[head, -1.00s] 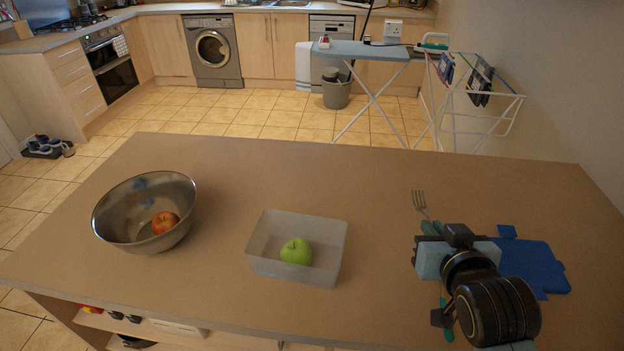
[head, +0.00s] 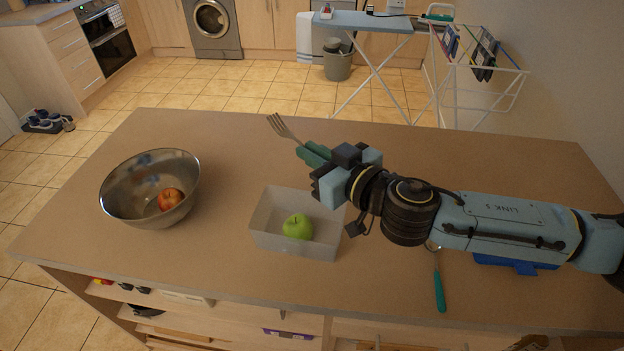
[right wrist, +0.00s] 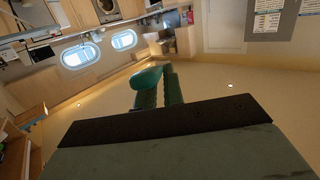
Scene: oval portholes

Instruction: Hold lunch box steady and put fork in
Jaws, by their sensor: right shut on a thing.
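The lunch box (head: 268,240) is a translucent, open box in the middle of the counter with a green apple (head: 298,227) inside. My right gripper (head: 314,154) is shut on the fork (head: 284,129) and holds it above the back right of the box. The fork's metal tines point to the back left, clear of the box; much of its handle is hidden by the gripper. In the right wrist view, the rounded teal end of the handle (right wrist: 148,78) shows at the fingers. My left gripper is not in view.
A steel bowl (head: 125,205) with a red apple (head: 171,198) stands at the left. A teal-handled utensil (head: 439,290) lies at the right, its head partly hidden by my arm. A blue flat piece (head: 515,262) lies behind the arm. The counter between bowl and box is clear.

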